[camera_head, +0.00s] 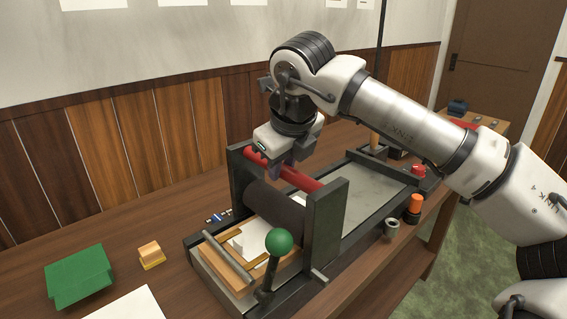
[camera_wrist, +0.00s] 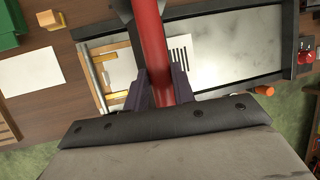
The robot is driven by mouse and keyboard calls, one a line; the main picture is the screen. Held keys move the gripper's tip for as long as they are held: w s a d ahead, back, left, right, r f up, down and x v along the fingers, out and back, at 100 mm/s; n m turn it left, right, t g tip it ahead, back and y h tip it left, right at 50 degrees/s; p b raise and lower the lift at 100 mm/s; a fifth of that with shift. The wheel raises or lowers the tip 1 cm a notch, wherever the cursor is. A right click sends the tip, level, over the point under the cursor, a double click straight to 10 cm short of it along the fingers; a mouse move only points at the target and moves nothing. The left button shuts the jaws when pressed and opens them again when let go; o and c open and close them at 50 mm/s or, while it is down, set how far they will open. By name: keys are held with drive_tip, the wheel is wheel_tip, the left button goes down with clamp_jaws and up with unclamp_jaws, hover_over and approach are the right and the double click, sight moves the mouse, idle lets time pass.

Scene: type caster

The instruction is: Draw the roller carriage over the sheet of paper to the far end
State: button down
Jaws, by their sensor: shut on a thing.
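The roller carriage (camera_head: 325,215) has two dark side plates, a black roller (camera_head: 275,212) and a red crossbar (camera_head: 307,182). It straddles the near part of a long dark-framed bed. My gripper (camera_head: 286,170) is shut on the red crossbar from above; in the wrist view the fingers (camera_wrist: 160,86) lie on either side of the bar (camera_wrist: 150,38). The white sheet of paper (camera_head: 254,241) lies on the bed at the near end, partly hidden by the roller and side plate. Black stripes (camera_wrist: 179,56) show just right of the bar in the wrist view.
The grey bed (camera_head: 378,190) beyond the carriage is clear. A green-knobbed lever (camera_head: 279,243) stands at the near end. A green block (camera_head: 78,277) and yellow block (camera_head: 151,256) lie left. An orange-topped item (camera_head: 414,205) and grey cylinder (camera_head: 392,228) stand along the right side.

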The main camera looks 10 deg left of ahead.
drive_tip(key=c, duration=1.2)
unclamp_jaws()
drive_tip(key=shift+s+a, duration=0.25)
drive_tip(key=shift+o, duration=0.2)
drive_tip(key=shift+d+r, duration=0.1)
drive_tip(key=shift+r, duration=0.1)
drive_tip(key=v, duration=1.3)
drive_tip(key=shift+b, duration=0.3)
drive_tip(key=shift+s+r, duration=0.15)
